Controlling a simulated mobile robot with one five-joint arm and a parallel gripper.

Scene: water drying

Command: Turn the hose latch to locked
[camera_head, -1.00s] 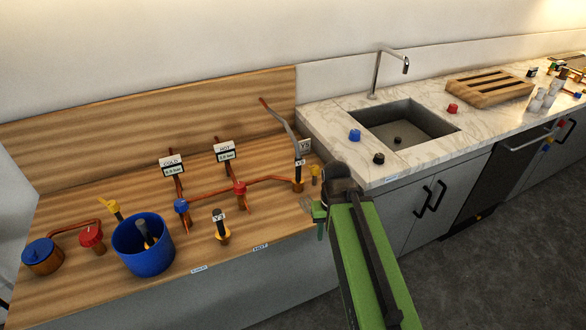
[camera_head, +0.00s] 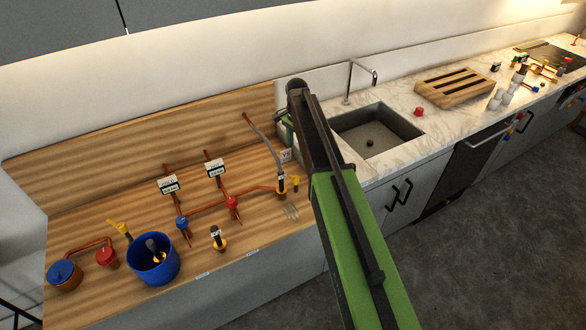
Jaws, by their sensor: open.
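A grey hose (camera_head: 263,140) curves from an upper copper end down to a valve fitting (camera_head: 281,186) at the right end of the copper pipe. My gripper (camera_head: 286,128) is raised above and right of the hose, near the right end of the wooden backboard. Its green fingers show only in part beside the dark wrist and look empty. It appears apart from the hose fitting.
A blue bucket (camera_head: 153,261), a red valve knob (camera_head: 232,203), a blue valve knob (camera_head: 182,224) and two gauges (camera_head: 169,184) occupy the wooden counter (camera_head: 215,262). The sink (camera_head: 378,130) lies to the right. My arm hides part of the marble counter.

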